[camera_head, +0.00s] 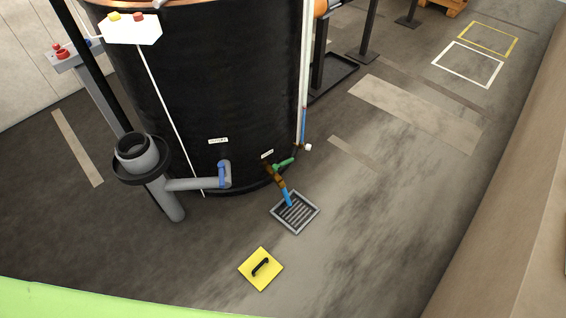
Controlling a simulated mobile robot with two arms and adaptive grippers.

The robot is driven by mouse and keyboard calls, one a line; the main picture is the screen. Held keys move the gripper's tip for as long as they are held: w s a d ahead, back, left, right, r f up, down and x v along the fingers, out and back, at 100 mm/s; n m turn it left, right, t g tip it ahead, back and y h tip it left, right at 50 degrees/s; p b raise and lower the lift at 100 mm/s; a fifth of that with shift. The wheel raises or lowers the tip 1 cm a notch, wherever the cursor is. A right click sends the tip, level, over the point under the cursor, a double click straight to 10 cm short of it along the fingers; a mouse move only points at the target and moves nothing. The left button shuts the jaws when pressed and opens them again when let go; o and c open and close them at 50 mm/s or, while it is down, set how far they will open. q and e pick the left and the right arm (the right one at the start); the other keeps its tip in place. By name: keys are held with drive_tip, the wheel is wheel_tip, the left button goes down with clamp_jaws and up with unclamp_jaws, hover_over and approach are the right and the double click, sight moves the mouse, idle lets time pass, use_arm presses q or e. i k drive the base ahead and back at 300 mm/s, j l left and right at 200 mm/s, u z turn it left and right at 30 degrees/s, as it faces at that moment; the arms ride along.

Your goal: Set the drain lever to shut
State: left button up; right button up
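A large black cylindrical tank (225,85) fills the upper left of the head view. At its lower front, a brass-coloured outlet pipe (275,176) slopes down to a blue end piece (287,198) over a floor grate (296,213). A green lever (284,163) sits at the top of this outlet and sticks out to the right, crosswise to the pipe. A small white label (267,154) is above it, too small to read. Left of it, a blue handle (222,173) stands upright across a grey pipe (195,184). Neither gripper is in view.
A grey standpipe with a dark funnel (138,154) stands left of the tank. A yellow plate with a black handle (261,268) lies on the floor before the grate. A thin white line hangs down the tank front. Floor to the right is clear up to a tan wall (520,170).

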sight(283, 164)
drive_tip(key=i+l+u, duration=0.1)
drive_tip(key=u, duration=0.35)
drive_tip(key=i+l+u, duration=0.1)
drive_tip(key=u, duration=0.3)
drive_tip(key=i+l+u, duration=0.1)
drive_tip(key=u, duration=0.35)
drive_tip(key=l, duration=0.1)
